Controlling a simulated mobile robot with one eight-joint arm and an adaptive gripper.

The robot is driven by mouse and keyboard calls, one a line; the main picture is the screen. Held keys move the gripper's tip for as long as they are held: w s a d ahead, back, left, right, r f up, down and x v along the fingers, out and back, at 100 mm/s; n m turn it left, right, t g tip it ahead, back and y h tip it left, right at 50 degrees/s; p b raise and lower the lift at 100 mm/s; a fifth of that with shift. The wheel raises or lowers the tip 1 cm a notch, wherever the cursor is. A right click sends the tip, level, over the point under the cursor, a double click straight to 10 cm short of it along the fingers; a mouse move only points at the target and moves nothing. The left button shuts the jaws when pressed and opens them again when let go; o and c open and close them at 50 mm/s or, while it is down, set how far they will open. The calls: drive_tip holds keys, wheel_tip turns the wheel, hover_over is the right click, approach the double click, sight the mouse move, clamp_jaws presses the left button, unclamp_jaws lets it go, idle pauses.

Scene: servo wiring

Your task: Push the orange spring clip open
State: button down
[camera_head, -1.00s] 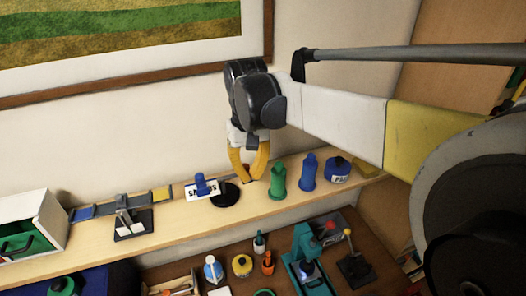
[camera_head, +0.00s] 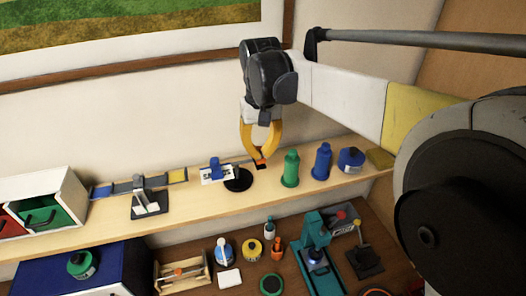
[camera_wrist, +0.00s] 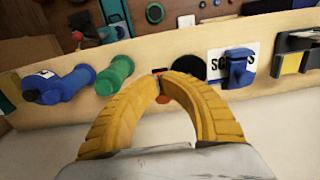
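The orange spring clip (camera_head: 261,164) is a small orange and black piece on the wooden shelf, just right of a round black disc (camera_head: 238,180). My gripper (camera_head: 260,153), with curved yellow fingers, points down right at the clip. In the wrist view the clip (camera_wrist: 163,98) shows as a small orange patch between and below my fingertips (camera_wrist: 160,78), which are close together. The fingers partly hide the clip. I cannot tell whether the tips touch it or have a gap between them.
A green bottle (camera_head: 291,168) and a blue bottle (camera_head: 323,161) stand close on the right. A blue clamp on a white card (camera_head: 216,170) and a grey lever stand (camera_head: 149,204) are to the left. A lower bench (camera_head: 235,262) holds several tools.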

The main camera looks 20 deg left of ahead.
sight(258, 147)
drive_tip(key=shift+w+a, duration=0.2)
drive_tip(key=shift+w, duration=0.05)
drive_tip(key=shift+w+a+r, duration=0.15)
drive_tip(key=shift+w+a, duration=0.45)
drive_tip(key=shift+w, duration=0.1)
drive_tip(key=shift+w+p, duration=0.1)
drive_tip(key=shift+p, duration=0.2)
drive_tip(key=shift+w+a, duration=0.2)
drive_tip(key=shift+a, duration=0.05)
drive_tip(key=shift+s+d+r+p, duration=0.15)
drive_tip(key=shift+r+p, duration=0.25)
drive_tip(key=shift+r, duration=0.3)
drive_tip(key=shift+s+d+r+p, duration=0.15)
drive_tip(key=shift+r+p, duration=0.2)
drive_tip(key=shift+r, duration=0.35)
drive_tip(key=shift+s+d+r+p, duration=0.2)
drive_tip(key=shift+s+r, duration=0.05)
drive_tip(key=shift+r, duration=0.3)
drive_tip(key=shift+s+d+r+p, duration=0.15)
drive_tip(key=shift+s+r+p, duration=0.1)
drive_tip(key=shift+r, duration=0.25)
drive_tip(key=shift+s+d+r+p, duration=0.2)
drive_tip(key=shift+r, duration=0.35)
